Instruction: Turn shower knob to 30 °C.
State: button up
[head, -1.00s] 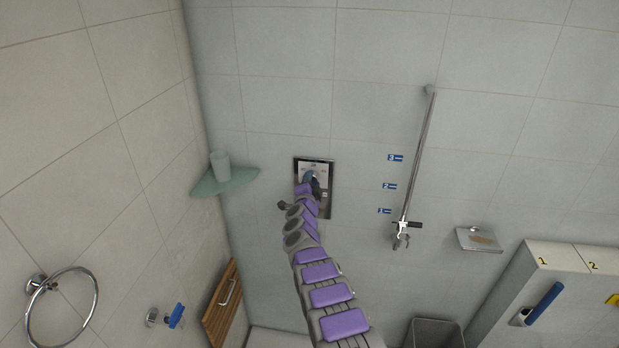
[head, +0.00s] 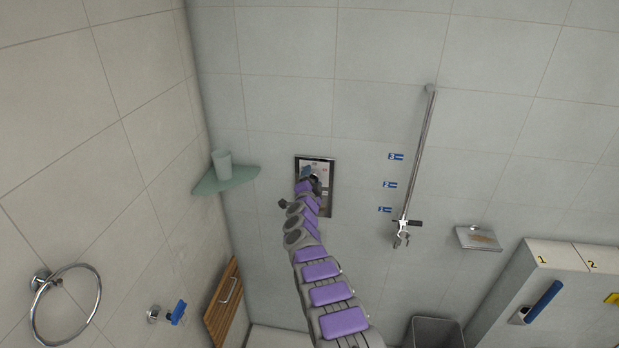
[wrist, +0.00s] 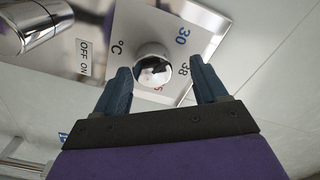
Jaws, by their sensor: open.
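The shower knob (wrist: 153,68) is a round chrome knob with a dark pointer on a shiny metal plate in the wrist view. The plate (wrist: 135,30) carries a °C mark and the numbers 30 and 38; another red number is partly hidden by the knob. My gripper (wrist: 162,82) is open, with one finger on each side of the knob's lower part. I cannot tell whether the fingers touch it. In the head view the shower panel (head: 325,204) is on the back wall, and my gripper covers its middle.
A chrome handle (wrist: 28,25) and an OFF/ON label (wrist: 84,57) lie left of the knob in the wrist view. In the head view, a glass corner shelf (head: 228,179) is left of the panel, and a shower rail (head: 418,150) is to its right.

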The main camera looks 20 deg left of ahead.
aim_at(313, 178)
jog(key=shift+f, duration=0.25)
jog(key=shift+s+d, duration=0.1)
jog(key=shift+s+r, duration=0.1)
jog(key=shift+s, duration=0.2)
jog(key=shift+b+v, duration=0.45)
jog(key=shift+v, duration=1)
jog(key=b+v, duration=0.2)
jog(key=v, duration=1.1)
jog(key=shift+s, duration=0.35)
jog(key=shift+r, duration=0.15)
